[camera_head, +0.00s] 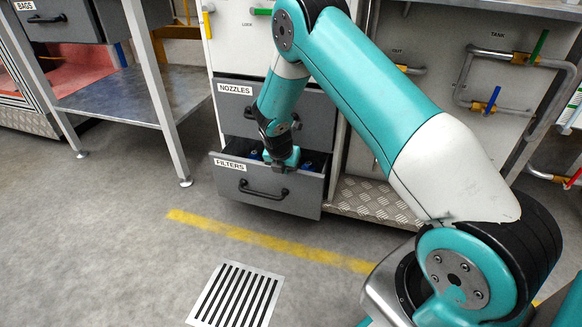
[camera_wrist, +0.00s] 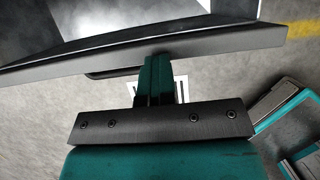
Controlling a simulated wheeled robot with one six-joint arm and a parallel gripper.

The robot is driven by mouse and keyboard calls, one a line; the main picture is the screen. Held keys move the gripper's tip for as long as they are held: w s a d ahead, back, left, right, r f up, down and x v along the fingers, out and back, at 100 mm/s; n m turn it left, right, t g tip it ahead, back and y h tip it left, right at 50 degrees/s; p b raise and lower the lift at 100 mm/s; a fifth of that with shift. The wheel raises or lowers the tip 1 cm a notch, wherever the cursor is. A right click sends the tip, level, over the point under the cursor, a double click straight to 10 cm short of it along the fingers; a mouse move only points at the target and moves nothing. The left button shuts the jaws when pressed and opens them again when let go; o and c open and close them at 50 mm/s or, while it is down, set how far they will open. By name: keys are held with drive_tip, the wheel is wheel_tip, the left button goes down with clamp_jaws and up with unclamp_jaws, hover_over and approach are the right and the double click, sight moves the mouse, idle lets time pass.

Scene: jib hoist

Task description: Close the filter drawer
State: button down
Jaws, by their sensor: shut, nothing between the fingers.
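The filter drawer (camera_head: 236,190), a grey drawer labelled FILTERS with a black bar handle (camera_head: 263,190), stands pulled out low in the cabinet. Small dark and blue items lie inside it. My gripper (camera_head: 284,160) is shut and empty, at the top edge of the drawer front, right of its middle. In the wrist view, my shut fingers (camera_wrist: 154,78) point toward the drawer front (camera_wrist: 215,42), which crosses the picture as a grey band. Part of the dark handle shows just beside them. Whether the fingers touch the drawer, I cannot tell.
The nozzles drawer (camera_head: 233,105) above is closed, or nearly so. A metal table (camera_head: 130,95) stands at left. A tread-plate step (camera_head: 372,200) and pipes (camera_head: 490,80) are at right.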

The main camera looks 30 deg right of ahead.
drive_tip(key=shift+a, duration=0.1)
drive_tip(key=s+a+r+p, duration=0.4)
drive_tip(key=a+r+p, duration=0.25)
drive_tip(key=r, duration=0.25)
drive_tip(key=s+a+f+t+h+p, duration=0.2)
drive_tip(key=a+f+h, duration=0.1)
drive_tip(key=a+h, duration=0.15)
drive_tip(key=shift+t+y, duration=0.25)
drive_tip(key=shift+t, duration=0.25)
drive_tip(key=b+x, duration=0.2)
drive_tip(key=x, duration=0.2)
drive_tip(key=b+x, duration=0.2)
drive_tip(key=x, duration=0.2)
drive_tip(key=r+b+x, duration=0.1)
drive_tip(key=b+x, duration=0.1)
drive_tip(key=x, duration=0.2)
drive_tip(key=shift+w+d, duration=0.35)
drive_tip(key=shift+w, duration=0.1)
drive_tip(key=shift+w+d+r+b, duration=0.1)
drive_tip(key=shift+w+d+b, duration=0.25)
drive_tip(key=shift+d, duration=0.1)
